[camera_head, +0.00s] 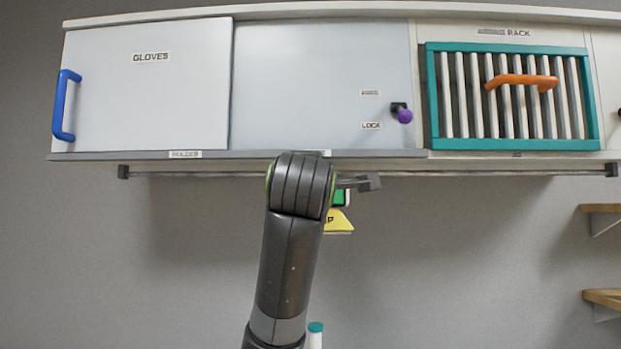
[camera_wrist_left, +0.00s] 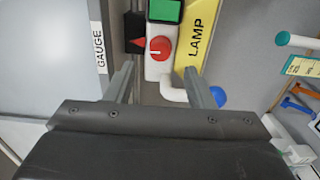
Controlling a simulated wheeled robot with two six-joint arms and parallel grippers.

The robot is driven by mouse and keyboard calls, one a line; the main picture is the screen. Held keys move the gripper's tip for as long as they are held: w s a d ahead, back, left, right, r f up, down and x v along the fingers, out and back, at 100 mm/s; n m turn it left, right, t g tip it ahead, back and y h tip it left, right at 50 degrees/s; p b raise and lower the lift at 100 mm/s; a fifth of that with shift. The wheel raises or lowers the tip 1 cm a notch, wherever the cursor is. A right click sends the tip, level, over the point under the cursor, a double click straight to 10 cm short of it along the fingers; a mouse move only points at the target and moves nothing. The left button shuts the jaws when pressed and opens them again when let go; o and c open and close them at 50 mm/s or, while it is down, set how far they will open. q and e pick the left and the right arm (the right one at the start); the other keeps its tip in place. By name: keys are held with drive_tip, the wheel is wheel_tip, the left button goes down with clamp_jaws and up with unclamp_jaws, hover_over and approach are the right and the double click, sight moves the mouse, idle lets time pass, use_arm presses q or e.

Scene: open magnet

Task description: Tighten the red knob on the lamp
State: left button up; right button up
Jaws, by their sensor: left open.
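The red knob (camera_wrist_left: 160,48) shows in the left wrist view as a round red disc with a pale line, on a white panel beside the yellow LAMP sign (camera_wrist_left: 196,42). A green block (camera_wrist_left: 165,11) is on the same panel. My left gripper (camera_wrist_left: 158,82) is open and empty. Its two fingers stand apart on either side below the knob in the picture, and I see no contact. In the head view the knob is hidden behind my arm; only part of the yellow sign (camera_head: 339,222) and a green patch (camera_head: 338,197) show.
Beside the knob in the wrist view are a black block with a red pointer (camera_wrist_left: 137,43), a GAUGE label (camera_wrist_left: 98,48), a white bent piece (camera_wrist_left: 174,95) and a blue ball (camera_wrist_left: 217,96). In the head view a cabinet (camera_head: 320,75) and rail (camera_head: 460,173) are above; shelves (camera_head: 602,298) are at right.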

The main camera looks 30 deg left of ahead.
use_arm(q)
drive_tip(key=p+x, duration=0.2)
drive_tip(key=x, duration=0.4)
drive_tip(key=shift+w, duration=0.25)
drive_tip(key=shift+a, duration=0.15)
drive_tip(key=shift+f, duration=0.1)
drive_tip(key=c, duration=1)
